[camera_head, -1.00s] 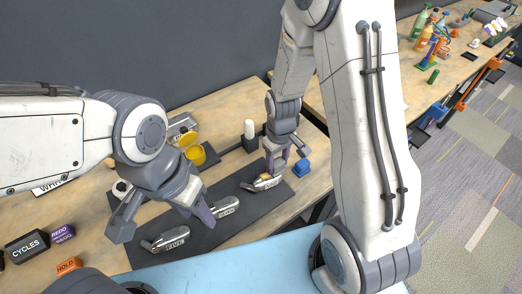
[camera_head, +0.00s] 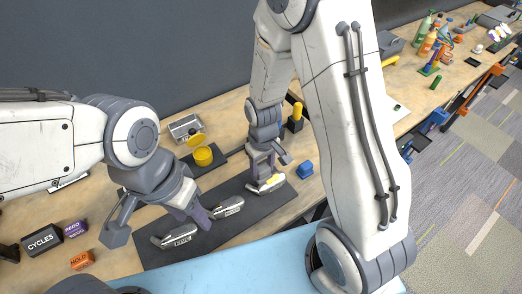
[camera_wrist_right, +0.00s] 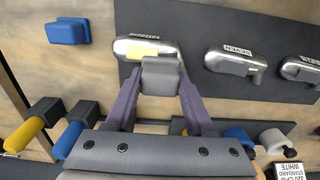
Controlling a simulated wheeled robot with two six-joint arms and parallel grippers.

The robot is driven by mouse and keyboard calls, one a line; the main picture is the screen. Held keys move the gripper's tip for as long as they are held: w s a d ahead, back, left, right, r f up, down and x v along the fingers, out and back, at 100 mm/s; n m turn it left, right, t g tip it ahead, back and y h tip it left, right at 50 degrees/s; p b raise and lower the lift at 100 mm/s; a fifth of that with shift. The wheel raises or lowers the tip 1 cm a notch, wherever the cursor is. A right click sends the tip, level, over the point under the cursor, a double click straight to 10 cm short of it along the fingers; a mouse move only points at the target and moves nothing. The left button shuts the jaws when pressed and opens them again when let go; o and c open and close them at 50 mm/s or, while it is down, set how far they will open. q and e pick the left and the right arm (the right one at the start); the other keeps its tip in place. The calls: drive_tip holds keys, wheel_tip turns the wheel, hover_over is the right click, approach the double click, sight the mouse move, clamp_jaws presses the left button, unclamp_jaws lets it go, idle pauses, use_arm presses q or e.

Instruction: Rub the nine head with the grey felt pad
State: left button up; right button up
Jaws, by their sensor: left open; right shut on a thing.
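The grey felt pad (camera_wrist_right: 161,77) is a small grey block between the purple fingers of my right gripper (camera_wrist_right: 160,97), which is shut on it. In the wrist view the pad overlaps the near edge of a silver club head (camera_wrist_right: 127,48) with a yellow patch (camera_wrist_right: 143,50); I cannot tell if they touch. That head's label is unreadable. In the head view it lies on the dark mat under my right gripper (camera_head: 264,172). The SEVEN head (camera_wrist_right: 232,62) and FIVE head (camera_head: 182,239) lie beside it. My left gripper (camera_head: 198,217) is open and empty above the mat, between FIVE and SEVEN.
A blue block (camera_head: 306,170) sits right of the dark mat (camera_head: 160,256). A yellow tub (camera_head: 203,156) stands behind it. CYCLES (camera_head: 41,240), REDO (camera_head: 75,228) and HOLD (camera_head: 82,260) blocks lie at left. Yellow (camera_wrist_right: 24,134) and blue-handled (camera_wrist_right: 70,138) tools show in the wrist view.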

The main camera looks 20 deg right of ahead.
wheel_tip(320, 180, up, 2)
drive_tip(key=shift+s+r+p, duration=0.1)
drive_tip(key=shift+r+p, duration=0.05)
drive_tip(key=shift+p, duration=0.2)
drive_tip(key=shift+r+p, duration=0.3)
drive_tip(key=shift+r, duration=0.05)
drive_tip(key=shift+r+p, duration=0.35)
drive_tip(key=shift+p, duration=0.05)
drive_tip(key=shift+r+p, duration=1.4)
drive_tip(key=shift+r, duration=0.25)
